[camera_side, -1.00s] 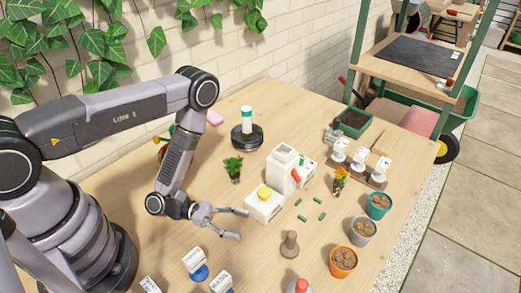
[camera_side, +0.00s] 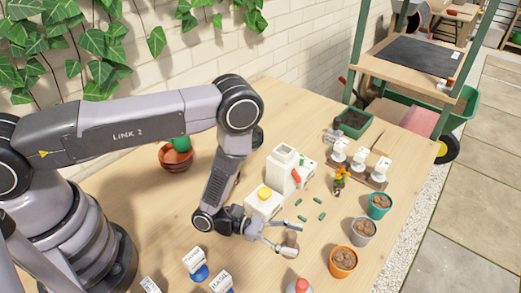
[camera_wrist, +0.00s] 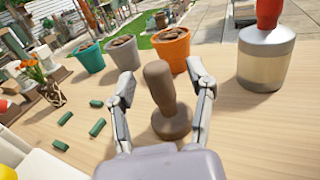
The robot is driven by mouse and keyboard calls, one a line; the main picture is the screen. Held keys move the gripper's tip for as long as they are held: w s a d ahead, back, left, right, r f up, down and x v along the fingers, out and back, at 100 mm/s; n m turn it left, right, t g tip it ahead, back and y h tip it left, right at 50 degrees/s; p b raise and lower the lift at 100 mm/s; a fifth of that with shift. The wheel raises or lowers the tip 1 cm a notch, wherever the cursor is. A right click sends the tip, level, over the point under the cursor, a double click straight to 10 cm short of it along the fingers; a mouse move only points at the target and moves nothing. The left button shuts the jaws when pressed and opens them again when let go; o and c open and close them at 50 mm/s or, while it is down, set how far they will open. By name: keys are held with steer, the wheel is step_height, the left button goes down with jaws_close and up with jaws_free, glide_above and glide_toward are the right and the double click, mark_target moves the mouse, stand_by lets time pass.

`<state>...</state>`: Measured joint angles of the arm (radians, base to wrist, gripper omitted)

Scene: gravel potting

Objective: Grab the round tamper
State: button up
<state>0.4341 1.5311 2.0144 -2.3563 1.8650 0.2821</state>
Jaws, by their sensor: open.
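The round tamper (camera_wrist: 160,88) is brown, with a knobbed handle on a wider round base, and stands upright on the table. My gripper (camera_wrist: 165,95) is open, with one finger on each side of the tamper's handle in the wrist view. In the side view my gripper (camera_side: 291,238) is low over the table at the tamper (camera_side: 291,240), whose lower part is mostly hidden by the fingers. I cannot tell whether either finger touches it.
Orange (camera_side: 343,262), grey (camera_side: 362,231) and teal (camera_side: 380,206) pots of soil stand to the right. A bottle with a red top (camera_wrist: 266,50) stands close by. Small green pieces (camera_wrist: 97,127) lie near a white machine (camera_side: 283,165) with a yellow button.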

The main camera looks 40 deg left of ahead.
steer(key=shift+c, duration=0.3)
jaws_close()
